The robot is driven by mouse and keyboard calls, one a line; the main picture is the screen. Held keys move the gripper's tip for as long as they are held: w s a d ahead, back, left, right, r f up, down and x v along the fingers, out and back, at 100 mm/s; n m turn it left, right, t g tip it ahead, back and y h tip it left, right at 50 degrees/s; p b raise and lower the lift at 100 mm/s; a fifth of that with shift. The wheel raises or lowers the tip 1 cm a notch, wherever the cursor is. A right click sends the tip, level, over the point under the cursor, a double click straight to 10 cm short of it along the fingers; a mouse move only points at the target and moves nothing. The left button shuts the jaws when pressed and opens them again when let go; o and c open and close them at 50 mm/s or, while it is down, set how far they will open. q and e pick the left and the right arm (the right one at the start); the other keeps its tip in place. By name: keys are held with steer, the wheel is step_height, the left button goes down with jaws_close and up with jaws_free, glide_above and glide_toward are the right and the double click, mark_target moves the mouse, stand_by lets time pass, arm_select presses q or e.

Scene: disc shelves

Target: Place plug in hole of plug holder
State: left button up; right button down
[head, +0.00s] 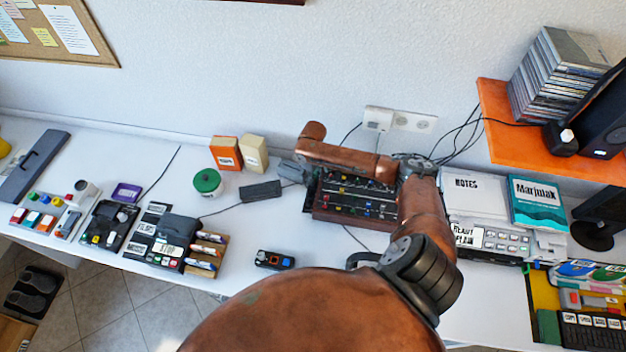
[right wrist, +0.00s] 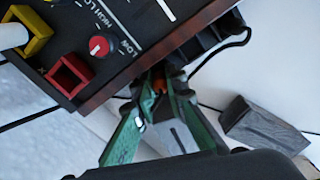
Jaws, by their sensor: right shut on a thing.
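My right gripper (right wrist: 160,88) has green fingers. In the right wrist view they are closed together on a small orange and dark piece (right wrist: 160,84), beside the wooden edge of the black control box (right wrist: 118,95). I cannot tell whether this piece is the plug. On the box's panel are a red square open-topped block (right wrist: 70,76) and a yellow one (right wrist: 35,45) with a white cylinder at it. I cannot tell which is the plug holder. In the head view my right arm hides part of the box (head: 350,212) and most of the gripper. My left gripper is not in view.
A dark grey block (head: 260,191) lies left of the control box. A green-lidded jar (head: 207,182) and orange and cream boxes (head: 226,152) stand behind it. A small dark device (head: 275,260) lies in front. Cables cross the desk. Bare desk (head: 235,230) is left of the box.

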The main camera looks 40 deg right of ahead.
steer(key=shift+f, duration=0.25)
steer(key=shift+f, duration=0.2)
steer(key=c, duration=2)
jaws_free()
steer(key=shift+o, duration=0.2)
steer(key=shift+r, duration=0.15)
step_height(320, 180, up, 12)
steer(key=p, duration=0.1)
